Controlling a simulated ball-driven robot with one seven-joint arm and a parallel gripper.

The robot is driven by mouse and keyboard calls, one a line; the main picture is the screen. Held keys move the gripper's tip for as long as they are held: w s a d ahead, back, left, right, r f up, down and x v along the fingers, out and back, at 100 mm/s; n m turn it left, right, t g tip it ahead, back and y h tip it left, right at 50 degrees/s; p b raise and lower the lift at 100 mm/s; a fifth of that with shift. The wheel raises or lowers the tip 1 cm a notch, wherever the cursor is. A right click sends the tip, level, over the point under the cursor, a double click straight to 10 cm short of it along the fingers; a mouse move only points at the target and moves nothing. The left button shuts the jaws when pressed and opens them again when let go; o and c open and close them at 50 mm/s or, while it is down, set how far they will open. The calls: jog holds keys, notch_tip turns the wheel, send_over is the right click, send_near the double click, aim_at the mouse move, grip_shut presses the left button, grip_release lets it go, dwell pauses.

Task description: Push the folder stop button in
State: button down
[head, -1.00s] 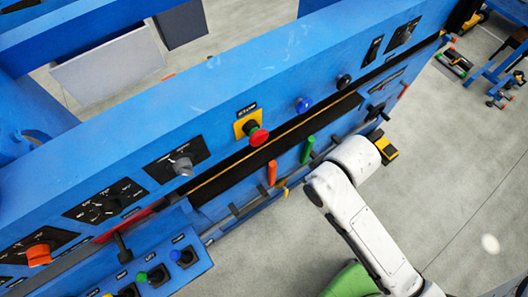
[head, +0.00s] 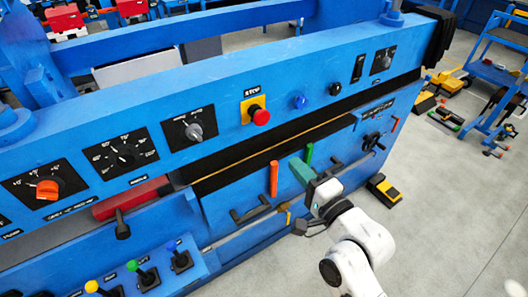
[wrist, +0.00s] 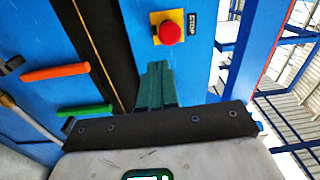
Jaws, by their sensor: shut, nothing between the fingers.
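The red stop button (head: 261,117) sits on a yellow square plate on the blue machine panel, under a black STOP label. In the wrist view the button (wrist: 169,33) is just beyond my fingertips, with blue panel between them in the picture. My gripper (head: 297,165) has green fingers, shut and empty, below and to the right of the button. The shut fingers also show in the wrist view (wrist: 158,66), pointing toward the button. They look apart from it; the exact gap cannot be told.
An orange handle (head: 273,178) and a green handle (head: 309,153) stick out of the lower panel near my gripper. A blue knob (head: 299,102) and a black knob (head: 336,89) are right of the button. A dark slot (head: 230,174) runs below.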

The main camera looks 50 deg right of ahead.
aim_at(262, 121)
jog(key=shift+s+a+r+m+t+h, duration=0.15)
jog(key=shift+s+r+m+t+h, duration=0.15)
jog(key=shift+s+r+m+h, duration=0.15)
jog(key=p+x, duration=0.1)
jog(key=x, duration=0.6)
jog(key=p+x, duration=0.1)
jog(key=x, duration=0.6)
jog(key=shift+w+f, duration=0.1)
jog(key=shift+f, duration=0.1)
jog(key=shift+w+r+p, duration=0.2)
jog(key=shift+w+p, duration=0.25)
jog(key=shift+p, duration=0.2)
jog(key=shift+w+f, duration=0.1)
jog(key=shift+w, duration=0.25)
